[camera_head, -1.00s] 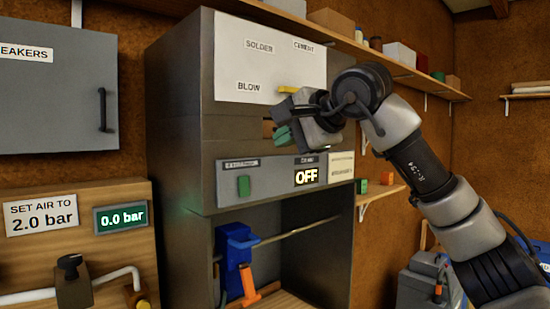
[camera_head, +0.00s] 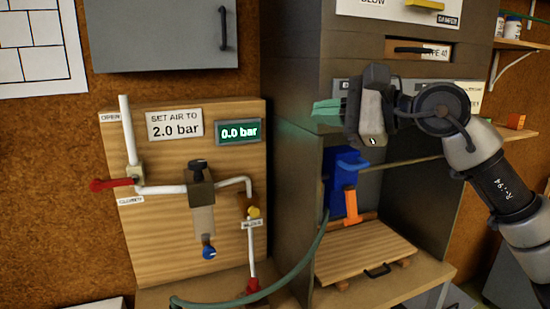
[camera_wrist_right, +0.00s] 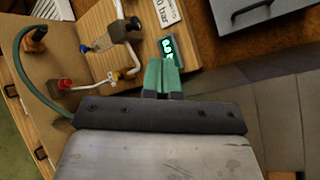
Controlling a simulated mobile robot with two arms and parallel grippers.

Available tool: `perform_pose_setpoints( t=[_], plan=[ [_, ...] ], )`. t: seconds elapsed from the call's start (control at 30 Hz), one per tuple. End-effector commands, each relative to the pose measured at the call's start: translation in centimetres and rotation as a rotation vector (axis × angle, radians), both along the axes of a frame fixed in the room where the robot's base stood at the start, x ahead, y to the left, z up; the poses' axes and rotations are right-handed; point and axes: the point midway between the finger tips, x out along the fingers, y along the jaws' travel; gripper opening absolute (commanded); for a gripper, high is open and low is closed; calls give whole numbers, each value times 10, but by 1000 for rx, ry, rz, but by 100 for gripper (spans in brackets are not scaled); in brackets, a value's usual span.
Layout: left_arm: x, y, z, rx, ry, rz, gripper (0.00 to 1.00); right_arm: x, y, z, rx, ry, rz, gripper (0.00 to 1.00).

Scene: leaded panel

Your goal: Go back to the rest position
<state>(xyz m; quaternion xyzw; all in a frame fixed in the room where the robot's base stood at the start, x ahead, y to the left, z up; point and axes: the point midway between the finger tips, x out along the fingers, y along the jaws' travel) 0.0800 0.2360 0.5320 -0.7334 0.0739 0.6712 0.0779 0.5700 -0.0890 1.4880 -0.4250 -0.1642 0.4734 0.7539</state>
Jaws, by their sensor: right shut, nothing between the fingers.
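My right gripper (camera_head: 328,112) is in front of the grey cabinet (camera_head: 292,60), at the height of its control strip. Its green fingertips point left and are closed together with nothing between them. The right wrist view also shows the green fingers (camera_wrist_right: 163,76) pressed together, with the air panel beyond them. My right arm comes in from the right and hides much of the control strip. My left gripper is not in view.
A wooden air panel (camera_head: 230,170) carries pipes, a red lever (camera_head: 112,184) and a display (camera_head: 238,131) reading 0.0 bar. A green hose (camera_head: 300,262) runs below.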

Motion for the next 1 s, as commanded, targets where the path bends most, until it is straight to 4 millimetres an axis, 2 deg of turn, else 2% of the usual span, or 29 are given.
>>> perform_pose_setpoints(
  t=[0.03,0.1,0.2,0.33,0.47,0.57,0.67,0.77,0.8,0.87,0.9,1.0],
  plan=[
    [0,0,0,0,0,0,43,-6,16,-17,128,74,67,0],
    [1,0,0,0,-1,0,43,-16,30,-30,323,178,145,0],
    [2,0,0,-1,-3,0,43,-28,38,-45,613,349,229,0],
    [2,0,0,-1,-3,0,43,-34,30,-66,1003,596,291,0],
    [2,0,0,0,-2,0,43,-31,4,-98,1405,852,292,0],
    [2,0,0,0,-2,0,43,-27,-22,-136,1722,1043,248,0],
    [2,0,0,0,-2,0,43,-26,-50,-185,2044,1223,164,0],
    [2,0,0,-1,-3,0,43,-33,-76,-244,2367,1376,32,0],
    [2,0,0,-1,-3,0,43,-39,-85,-270,2496,1428,-38,0],
    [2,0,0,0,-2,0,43,-53,-97,-310,2689,1493,-155,0],
    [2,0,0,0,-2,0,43,-65,-104,-337,-2692,-1457,237,0],
    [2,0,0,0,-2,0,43,-104,-116,-401,-2436,-1221,404,0]
  ],
)
